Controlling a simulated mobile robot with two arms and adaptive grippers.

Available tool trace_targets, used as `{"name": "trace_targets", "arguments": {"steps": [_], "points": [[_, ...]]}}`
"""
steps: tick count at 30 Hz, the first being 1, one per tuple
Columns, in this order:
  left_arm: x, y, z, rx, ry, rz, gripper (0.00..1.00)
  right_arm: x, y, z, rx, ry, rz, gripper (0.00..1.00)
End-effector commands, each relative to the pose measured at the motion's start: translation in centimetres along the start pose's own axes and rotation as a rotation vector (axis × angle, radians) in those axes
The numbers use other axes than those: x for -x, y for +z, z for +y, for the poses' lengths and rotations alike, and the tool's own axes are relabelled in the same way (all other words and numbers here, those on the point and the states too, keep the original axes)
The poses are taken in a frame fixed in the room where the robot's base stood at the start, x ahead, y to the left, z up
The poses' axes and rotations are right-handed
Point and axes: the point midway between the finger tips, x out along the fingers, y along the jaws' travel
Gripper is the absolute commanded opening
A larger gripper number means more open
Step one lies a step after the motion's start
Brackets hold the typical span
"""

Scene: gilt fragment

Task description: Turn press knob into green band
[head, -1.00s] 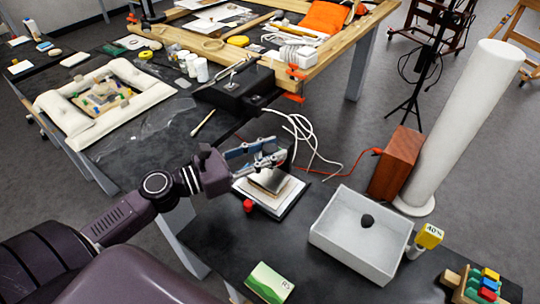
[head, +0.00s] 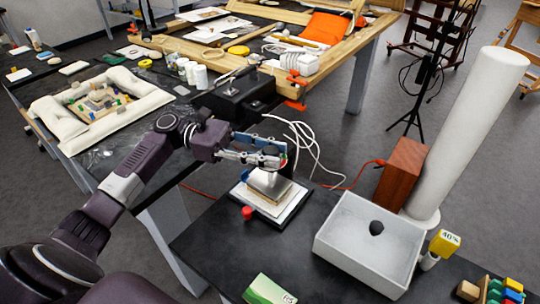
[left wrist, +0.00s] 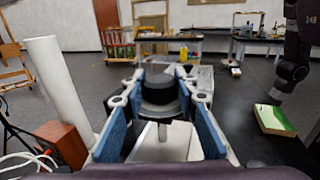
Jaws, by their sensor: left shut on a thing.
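The press (head: 268,186) stands on the dark front table, with a metal top plate over a pale stack. My left gripper (head: 272,158) is above it, its blue-padded fingers shut around the black press knob. The knob (left wrist: 158,90) shows between both fingers in the left wrist view, with a grey disc and a pale stem under it. A small patch of red and green (head: 284,162) shows at the fingertips in the head view; it may hold the green band. The knob's pointer and its reading cannot be made out. My right gripper is not in view.
A white tray (head: 345,262) with a dark lump is to the right. A green-and-white card box (head: 268,290) lies in front. White cables hang behind the gripper. Bare tabletop lies between press and card box.

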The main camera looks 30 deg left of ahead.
Motion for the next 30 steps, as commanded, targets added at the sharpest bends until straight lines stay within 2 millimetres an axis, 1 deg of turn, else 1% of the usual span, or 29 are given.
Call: {"name": "trace_targets", "arguments": {"steps": [6, 20, 21, 25, 30], "points": [[-0.06, -0.01, 0.03, -0.001, -0.05, -0.001, 0.03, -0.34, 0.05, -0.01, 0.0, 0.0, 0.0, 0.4], [-0.1, -0.08, -0.04, 0.0, -0.062, -0.001, 0.03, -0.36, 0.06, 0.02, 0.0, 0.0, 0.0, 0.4], [-0.1, -0.08, -0.04, 0.0, -0.062, 0.0, 0.31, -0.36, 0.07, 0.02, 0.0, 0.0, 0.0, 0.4], [-0.09, -0.08, -0.04, 0.0, -0.062, 0.0, 0.45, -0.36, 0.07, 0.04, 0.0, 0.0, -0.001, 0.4], [-0.07, -0.06, -0.03, 0.0, -0.061, 0.0, 0.46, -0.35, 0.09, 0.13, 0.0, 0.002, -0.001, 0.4]]}}
